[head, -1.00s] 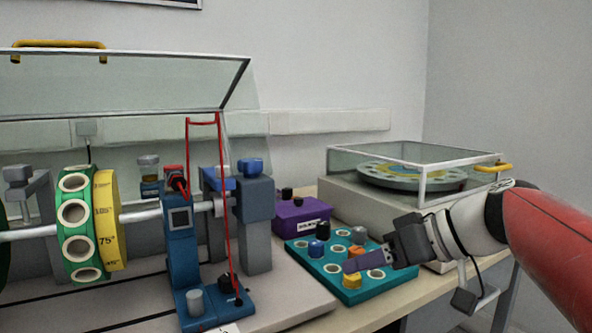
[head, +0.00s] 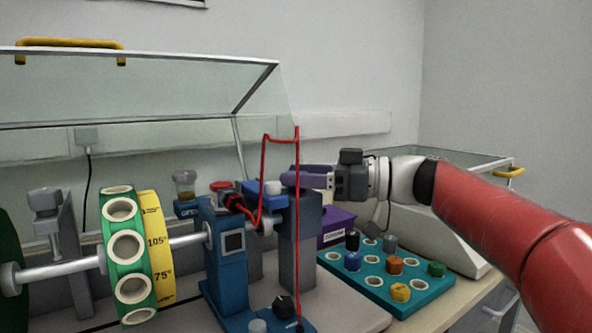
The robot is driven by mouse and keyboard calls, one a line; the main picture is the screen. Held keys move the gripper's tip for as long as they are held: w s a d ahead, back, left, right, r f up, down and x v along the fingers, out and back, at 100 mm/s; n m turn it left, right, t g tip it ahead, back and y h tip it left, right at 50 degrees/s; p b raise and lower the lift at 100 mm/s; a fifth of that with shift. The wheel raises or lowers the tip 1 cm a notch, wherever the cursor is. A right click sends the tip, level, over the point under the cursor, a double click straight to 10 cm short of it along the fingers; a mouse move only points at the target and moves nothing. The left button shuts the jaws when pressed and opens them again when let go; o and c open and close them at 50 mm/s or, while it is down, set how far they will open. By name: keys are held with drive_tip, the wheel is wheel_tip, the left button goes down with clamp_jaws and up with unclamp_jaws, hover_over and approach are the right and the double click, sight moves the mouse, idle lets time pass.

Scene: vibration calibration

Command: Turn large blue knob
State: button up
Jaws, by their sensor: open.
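My gripper (head: 308,178) is at the top of the grey bearing post (head: 300,240) at the right end of the shaft. Its purple fingers point left, level with the post's top. The jaws are open, though the gap between them is not clear from this side. The large blue knob, seen on top of this post before, is now mostly or wholly hidden by the fingers. I cannot tell whether they touch it. A blue part (head: 262,188) shows just left of the fingertips, by the shaft's end.
A red cable (head: 297,215) hangs in front of the post, close to the fingers. The blue sensor stand (head: 225,265) is to the left. The raised clear cover (head: 140,90) is above left. A teal tray (head: 430,300) with several small knobs is below right.

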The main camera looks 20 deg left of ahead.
drive_tip(key=shift+a, duration=0.45)
drive_tip(key=c, duration=0.7)
drive_tip(key=shift+s+f+m+t+b, duration=0.1)
drive_tip(key=shift+f+m+t+b, duration=0.3)
drive_tip(key=shift+b, duration=0.7)
